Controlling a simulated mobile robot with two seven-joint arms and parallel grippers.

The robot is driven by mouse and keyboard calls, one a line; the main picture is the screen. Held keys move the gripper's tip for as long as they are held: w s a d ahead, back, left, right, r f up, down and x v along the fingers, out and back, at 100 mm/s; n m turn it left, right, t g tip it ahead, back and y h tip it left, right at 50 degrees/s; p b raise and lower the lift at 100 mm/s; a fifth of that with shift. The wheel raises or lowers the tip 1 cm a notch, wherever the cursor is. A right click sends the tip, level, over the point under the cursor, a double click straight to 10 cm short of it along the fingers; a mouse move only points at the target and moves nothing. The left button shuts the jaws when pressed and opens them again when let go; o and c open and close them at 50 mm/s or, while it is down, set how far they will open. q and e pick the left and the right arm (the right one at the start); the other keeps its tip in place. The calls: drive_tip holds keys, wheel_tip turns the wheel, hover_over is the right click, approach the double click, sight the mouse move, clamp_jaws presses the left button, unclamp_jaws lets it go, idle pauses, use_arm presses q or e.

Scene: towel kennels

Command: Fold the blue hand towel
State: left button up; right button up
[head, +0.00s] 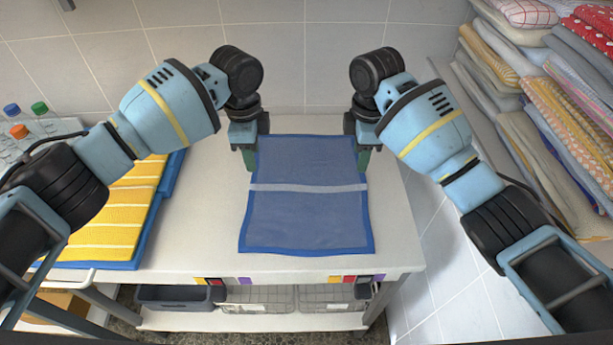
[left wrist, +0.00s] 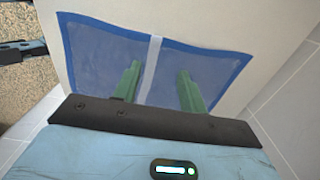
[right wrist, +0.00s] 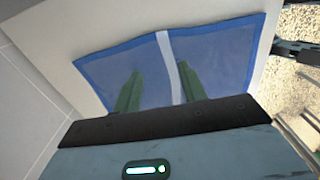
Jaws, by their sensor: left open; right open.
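The blue hand towel (head: 308,217) lies flat and spread out on the white table, with a darker blue border and one pale stripe across its middle. It also shows in the left wrist view (left wrist: 100,50) and in the right wrist view (right wrist: 215,60).
Tall stacks of folded towels (head: 560,120) rise at the right. The white table (head: 205,225) is bare around the towel. Wire baskets (head: 255,298) sit below.

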sight(258, 186)
use_arm(q)
drive_tip(key=shift+f, duration=4.05)
use_arm(e)
drive_tip(key=shift+f, duration=4.05)
use_arm(q)
drive_tip(key=shift+f, duration=0.15)
use_arm(e)
drive_tip(key=shift+f, duration=0.15)
use_arm(q)
drive_tip(key=shift+s+f, duration=0.1)
drive_tip(key=shift+c, duration=0.2)
use_arm(e)
drive_tip(key=shift+s+f, duration=0.1)
drive_tip(key=shift+c, duration=0.2)
use_arm(q)
clamp_jaws()
use_arm(e)
drive_tip(key=shift+s+f, duration=0.1)
clamp_jaws()
